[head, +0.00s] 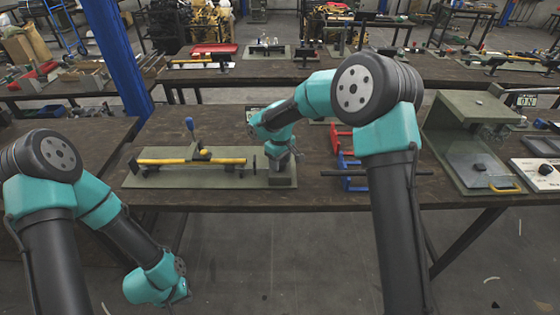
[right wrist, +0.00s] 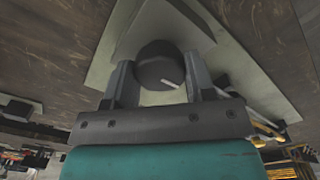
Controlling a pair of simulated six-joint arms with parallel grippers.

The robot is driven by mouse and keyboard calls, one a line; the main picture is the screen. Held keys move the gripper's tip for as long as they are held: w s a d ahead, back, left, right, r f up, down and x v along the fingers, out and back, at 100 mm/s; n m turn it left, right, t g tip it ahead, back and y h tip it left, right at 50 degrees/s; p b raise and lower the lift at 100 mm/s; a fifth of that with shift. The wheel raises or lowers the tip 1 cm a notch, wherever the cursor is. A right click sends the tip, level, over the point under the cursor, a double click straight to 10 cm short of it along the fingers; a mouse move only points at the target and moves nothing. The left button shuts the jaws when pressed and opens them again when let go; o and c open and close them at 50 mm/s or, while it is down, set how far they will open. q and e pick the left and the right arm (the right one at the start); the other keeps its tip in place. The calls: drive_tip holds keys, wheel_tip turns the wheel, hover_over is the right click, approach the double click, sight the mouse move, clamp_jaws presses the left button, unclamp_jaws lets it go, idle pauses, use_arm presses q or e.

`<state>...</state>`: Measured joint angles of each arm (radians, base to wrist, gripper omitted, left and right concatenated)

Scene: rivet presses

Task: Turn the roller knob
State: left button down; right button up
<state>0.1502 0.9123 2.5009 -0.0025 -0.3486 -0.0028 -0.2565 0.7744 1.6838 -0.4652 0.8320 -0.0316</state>
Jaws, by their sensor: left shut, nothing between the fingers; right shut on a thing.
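The roller knob (right wrist: 158,66) is a dark round knob with a white mark, seen in the right wrist view between my right gripper's fingers. My right gripper (right wrist: 156,82) is shut on it, one finger on each side. In the head view my right gripper (head: 283,160) is at the right end of the grey-green press base (head: 150,181), and my arm hides most of the knob there. My left gripper (head: 180,294) hangs low in front of the table, shut and empty, away from the press.
Red and blue brackets (head: 346,160) with a dark rod stand right of my right gripper. A grey-green machine with a clear plate (head: 480,171) stands further right. The floor below is open.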

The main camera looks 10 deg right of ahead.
drive_tip(key=shift+m, duration=0.5)
drive_tip(key=o, duration=0.9)
drive_tip(key=shift+r, duration=0.15)
wheel_tip(320, 180, up, 17)
drive_tip(key=shift+r, duration=0.1)
idle(0.4)
